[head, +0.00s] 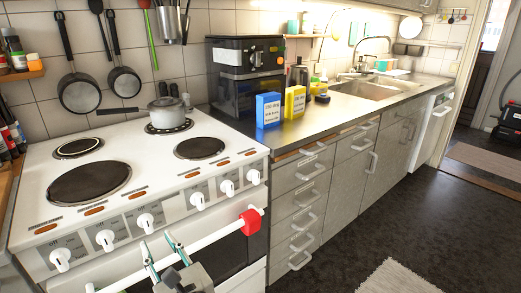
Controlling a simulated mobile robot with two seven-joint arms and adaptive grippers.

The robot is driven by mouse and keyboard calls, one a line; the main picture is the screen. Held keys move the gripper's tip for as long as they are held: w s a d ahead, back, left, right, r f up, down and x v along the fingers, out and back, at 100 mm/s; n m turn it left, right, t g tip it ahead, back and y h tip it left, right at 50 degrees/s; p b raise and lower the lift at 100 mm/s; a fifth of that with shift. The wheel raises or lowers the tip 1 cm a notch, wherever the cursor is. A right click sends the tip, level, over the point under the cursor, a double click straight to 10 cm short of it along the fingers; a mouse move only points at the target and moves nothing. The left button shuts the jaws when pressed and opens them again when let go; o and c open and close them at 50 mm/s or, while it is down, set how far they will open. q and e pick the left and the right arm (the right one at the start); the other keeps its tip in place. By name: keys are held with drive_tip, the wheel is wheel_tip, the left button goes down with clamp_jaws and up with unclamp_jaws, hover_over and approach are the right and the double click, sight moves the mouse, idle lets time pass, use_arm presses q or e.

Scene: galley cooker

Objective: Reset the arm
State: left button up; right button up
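My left gripper (157,241) shows at the bottom centre of the head view, in front of the white cooker (120,145). Its two teal fingers are apart, with nothing seen between them but the cooker front and part of the oven handle (212,237). The fingers overlap the white handle bar in the picture; I cannot tell whether they touch it. The rest of my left arm is cut off by the lower edge. My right gripper does not show.
A lidded pot (166,112) stands on a rear hotplate. Blue (268,110) and yellow (295,102) boxes stand on the counter by a black appliance (246,75). Drawers (298,200) line the right. Dark floor (400,215) is open, with a rug (396,277).

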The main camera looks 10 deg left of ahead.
use_arm(q)
drive_tip(key=s+d+r+m+t+h+p, duration=0.2)
drive_tip(key=d+r+m+t+p, duration=0.2)
drive_tip(key=r+m+t, duration=0.75)
drive_tip(key=s+d+f+m+g+h+p, duration=0.15)
drive_tip(key=d+f+m+h, duration=0.35)
drive_tip(key=m, duration=0.6)
drive_tip(key=s+d+f+m+g+h+p, duration=0.1)
drive_tip(key=d+f+m+h+p, duration=0.2)
drive_tip(key=m+h, duration=0.65)
drive_tip(key=s+f+m+g+p, duration=0.1)
drive_tip(key=s+f+m+g, duration=0.4)
drive_tip(key=s+f+m, duration=0.3)
drive_tip(key=s+f+m+g+p, duration=0.2)
drive_tip(key=s+f+m+g, duration=0.3)
drive_tip(key=f, duration=1)
drive_tip(key=s+m, duration=0.3)
drive_tip(key=m, duration=0.2)
drive_tip(key=shift+a+f, duration=0.4)
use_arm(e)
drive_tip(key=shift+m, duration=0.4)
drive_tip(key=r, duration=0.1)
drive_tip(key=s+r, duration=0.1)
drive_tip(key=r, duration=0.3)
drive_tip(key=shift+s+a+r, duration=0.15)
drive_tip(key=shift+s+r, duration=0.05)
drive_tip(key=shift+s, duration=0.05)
